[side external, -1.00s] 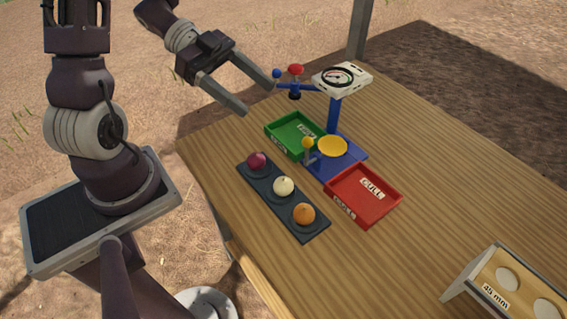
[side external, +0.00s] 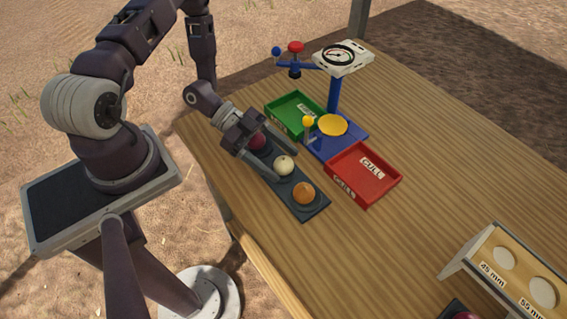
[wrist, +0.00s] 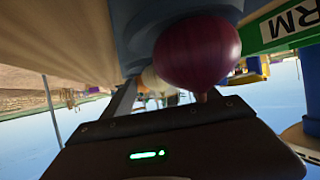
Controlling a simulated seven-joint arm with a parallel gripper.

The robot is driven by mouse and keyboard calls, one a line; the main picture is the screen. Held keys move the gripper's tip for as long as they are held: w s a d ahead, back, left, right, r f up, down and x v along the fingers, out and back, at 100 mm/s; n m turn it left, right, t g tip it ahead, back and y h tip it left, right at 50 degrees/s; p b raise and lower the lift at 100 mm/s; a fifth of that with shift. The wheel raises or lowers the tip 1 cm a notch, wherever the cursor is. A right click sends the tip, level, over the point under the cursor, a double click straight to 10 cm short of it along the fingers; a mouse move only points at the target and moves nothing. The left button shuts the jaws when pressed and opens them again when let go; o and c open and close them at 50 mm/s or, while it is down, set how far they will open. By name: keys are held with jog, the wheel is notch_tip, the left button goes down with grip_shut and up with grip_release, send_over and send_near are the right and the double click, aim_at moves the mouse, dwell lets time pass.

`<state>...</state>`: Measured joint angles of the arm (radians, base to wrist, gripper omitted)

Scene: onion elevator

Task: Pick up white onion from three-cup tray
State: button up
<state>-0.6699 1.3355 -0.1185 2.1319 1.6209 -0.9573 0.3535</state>
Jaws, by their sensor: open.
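The dark three-cup tray (side external: 314,211) lies on the table with a red onion (side external: 258,142), the white onion (side external: 284,165) and an orange-brown onion (side external: 303,193) in a row. My gripper (side external: 287,167) is low over the tray, with open fingers reaching past the red onion to either side of the white one. Contact with the white onion cannot be made out. In the wrist view the red onion (wrist: 197,52) is large and close, and partly hides the pale white onion (wrist: 150,80) beyond it.
A green tray (side external: 283,125) and a red CULL tray (side external: 372,201) stand beside the cup tray. Between them is a blue scale with a yellow pan (side external: 333,125) and a dial (side external: 343,56). A size-gauge board (side external: 515,262) stands at lower right.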

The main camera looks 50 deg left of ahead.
jog(key=c, duration=1.4)
jog(key=shift+c, duration=0.2)
jog(key=shift+r, duration=0.1)
